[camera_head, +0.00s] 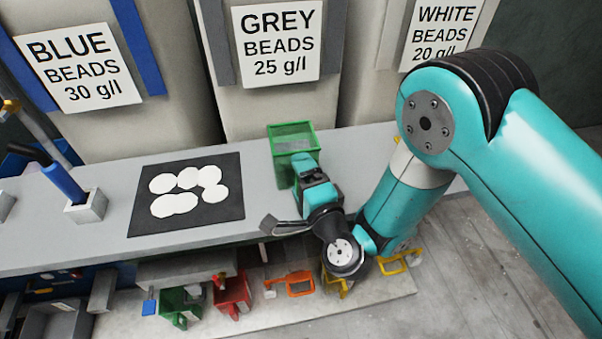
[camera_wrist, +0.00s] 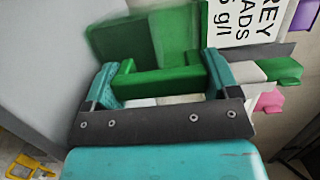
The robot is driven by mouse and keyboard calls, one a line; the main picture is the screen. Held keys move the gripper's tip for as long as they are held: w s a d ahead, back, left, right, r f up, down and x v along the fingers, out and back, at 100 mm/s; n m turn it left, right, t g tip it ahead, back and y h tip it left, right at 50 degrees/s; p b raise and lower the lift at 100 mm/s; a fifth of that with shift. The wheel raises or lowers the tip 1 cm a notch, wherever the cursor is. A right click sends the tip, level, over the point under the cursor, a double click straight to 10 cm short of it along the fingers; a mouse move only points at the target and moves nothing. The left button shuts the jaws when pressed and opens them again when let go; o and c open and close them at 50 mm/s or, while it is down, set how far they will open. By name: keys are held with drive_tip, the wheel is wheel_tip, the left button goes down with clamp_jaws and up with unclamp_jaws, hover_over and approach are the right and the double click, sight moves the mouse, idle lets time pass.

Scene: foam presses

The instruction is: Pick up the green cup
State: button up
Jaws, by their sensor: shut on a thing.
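The green cup (camera_head: 291,139), an open box shape with grey inside, is at the counter's right part, in front of the grey beads bin. In the wrist view the green cup (camera_wrist: 140,35) fills the upper middle, partly blurred. My gripper (camera_head: 304,168) is at its near side. In the wrist view my gripper (camera_wrist: 162,78) has teal fingers on both sides of the green handle bar and is shut on it. I cannot tell whether the cup's base touches the counter. A second green cup (camera_head: 178,304) is on the lower shelf at the left.
A dark mat (camera_head: 233,204) with several white discs lies left of the held cup. A red cup (camera_head: 233,292), an orange handle (camera_head: 292,286) and yellow handles (camera_head: 400,261) are below the counter. Bead bins stand behind. A blue-handled tool (camera_head: 66,184) stands at the left.

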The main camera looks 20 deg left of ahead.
wheel_tip(320, 180, up, 20)
drive_tip(key=p, duration=1.2)
drive_tip(key=shift+f, duration=0.2)
